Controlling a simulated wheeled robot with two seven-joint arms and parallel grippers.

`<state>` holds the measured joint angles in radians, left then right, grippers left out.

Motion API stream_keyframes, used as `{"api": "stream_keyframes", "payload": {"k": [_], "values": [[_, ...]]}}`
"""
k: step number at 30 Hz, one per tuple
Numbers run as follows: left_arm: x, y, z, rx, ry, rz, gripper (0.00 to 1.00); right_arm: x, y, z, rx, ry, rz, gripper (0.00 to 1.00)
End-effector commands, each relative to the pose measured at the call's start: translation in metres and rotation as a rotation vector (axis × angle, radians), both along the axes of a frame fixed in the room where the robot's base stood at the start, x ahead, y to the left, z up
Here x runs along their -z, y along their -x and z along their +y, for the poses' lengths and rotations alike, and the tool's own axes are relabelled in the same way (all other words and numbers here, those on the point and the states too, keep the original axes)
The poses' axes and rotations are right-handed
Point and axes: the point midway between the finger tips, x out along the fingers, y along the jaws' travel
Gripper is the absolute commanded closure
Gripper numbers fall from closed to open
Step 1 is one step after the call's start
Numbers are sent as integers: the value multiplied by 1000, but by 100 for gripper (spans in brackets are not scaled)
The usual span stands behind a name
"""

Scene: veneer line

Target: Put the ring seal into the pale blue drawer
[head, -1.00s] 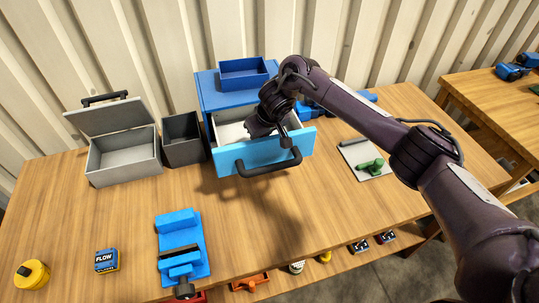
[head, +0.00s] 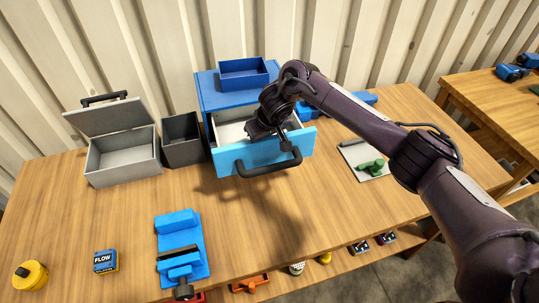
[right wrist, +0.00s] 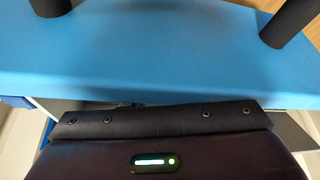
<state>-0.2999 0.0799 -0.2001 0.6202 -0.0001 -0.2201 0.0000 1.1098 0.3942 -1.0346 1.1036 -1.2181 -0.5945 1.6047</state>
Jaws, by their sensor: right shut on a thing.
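The pale blue drawer (head: 262,154) is pulled open from the blue cabinet (head: 206,87), with a dark bow handle (head: 268,169) on its front. Its front also fills the upper part of the right wrist view (right wrist: 170,50). My right gripper (head: 258,133) reaches down over the open drawer, just behind its front panel. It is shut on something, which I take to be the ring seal. The fingertips and the ring seal are hidden in both views. No ring seal shows elsewhere. My left gripper is not in view.
A blue open bin (head: 243,73) stands on the cabinet. Left of it are a dark grey bin (head: 182,149) and an open grey box (head: 122,166). A blue vise (head: 181,250) is in front. A white plate (head: 360,153) with a green object lies right. The table's middle front is clear.

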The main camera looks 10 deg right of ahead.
Motion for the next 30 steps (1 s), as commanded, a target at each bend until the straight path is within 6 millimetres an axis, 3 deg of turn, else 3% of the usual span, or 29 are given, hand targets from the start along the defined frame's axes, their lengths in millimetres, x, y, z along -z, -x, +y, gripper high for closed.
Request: {"api": "stream_keyframes", "payload": {"k": [1, 7, 17, 25, 30], "values": [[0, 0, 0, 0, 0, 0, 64, 0, 0, 0, 0, 0, 0, 73], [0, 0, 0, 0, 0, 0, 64, 0, 0, 0, 0, 0, 0, 49], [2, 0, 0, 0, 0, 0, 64, -6, 2, 0, -2, 0, -1, 49], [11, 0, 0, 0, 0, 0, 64, -47, 17, -7, -1, -2, -4, 49], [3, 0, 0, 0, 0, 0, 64, -69, 25, -10, -1, 1, -2, 49]]}}
